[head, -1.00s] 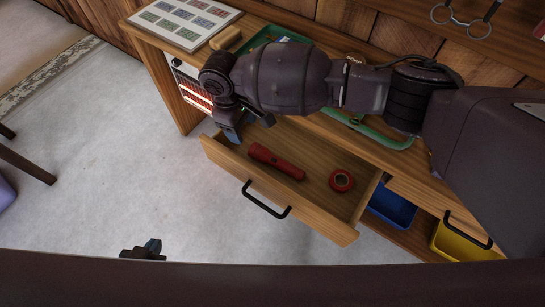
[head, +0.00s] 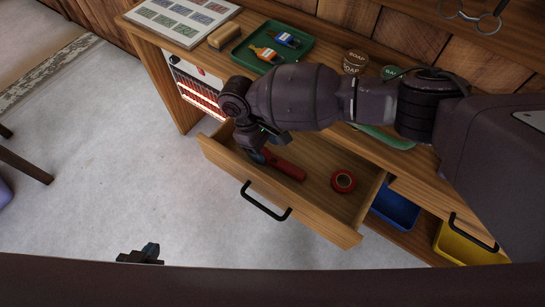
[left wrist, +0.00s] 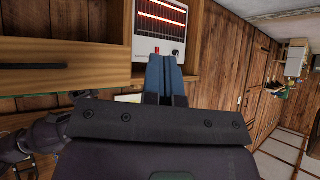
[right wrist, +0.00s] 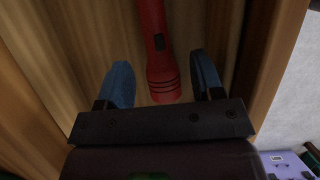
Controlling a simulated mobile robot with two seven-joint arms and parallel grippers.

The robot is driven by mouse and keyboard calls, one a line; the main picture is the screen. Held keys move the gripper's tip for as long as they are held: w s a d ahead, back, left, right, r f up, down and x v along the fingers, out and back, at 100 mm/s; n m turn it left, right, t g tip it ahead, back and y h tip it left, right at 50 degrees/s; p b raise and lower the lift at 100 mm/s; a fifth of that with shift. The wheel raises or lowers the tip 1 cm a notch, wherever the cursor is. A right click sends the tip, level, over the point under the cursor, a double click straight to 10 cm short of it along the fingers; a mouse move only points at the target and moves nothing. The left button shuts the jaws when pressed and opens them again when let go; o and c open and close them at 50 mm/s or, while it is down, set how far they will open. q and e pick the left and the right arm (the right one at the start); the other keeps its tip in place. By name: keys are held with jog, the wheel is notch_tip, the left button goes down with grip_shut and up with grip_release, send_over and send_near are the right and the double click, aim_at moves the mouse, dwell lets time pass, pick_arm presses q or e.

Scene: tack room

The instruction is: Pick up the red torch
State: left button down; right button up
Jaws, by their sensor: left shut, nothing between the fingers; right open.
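The red torch (head: 285,169) lies in the open wooden drawer (head: 330,228), and its far-left end is hidden behind my right gripper (head: 258,155) in the head view. In the right wrist view the torch (right wrist: 160,60) comes down between the two blue fingers of my right gripper (right wrist: 162,85), apart from both. That gripper is open and low in the drawer. My left gripper (head: 143,254) is at the bottom of the head view, away from the drawer. In the left wrist view its blue fingers (left wrist: 165,75) are together and empty.
A red tape roll (head: 343,181) lies in the drawer right of the torch. The black drawer handle (head: 265,202) sticks out in front. A glowing heater (head: 196,88) stands left of the drawer. A green tray (head: 272,45) and soap tins (head: 355,61) sit on the bench.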

aim_at(272, 157)
jog(key=b+x, duration=0.1)
jog(key=x, duration=0.3)
jog(key=shift+w+f, duration=0.15)
jog(key=shift+f, duration=0.1)
jog(key=shift+r, duration=0.1)
jog(key=c, duration=1.1)
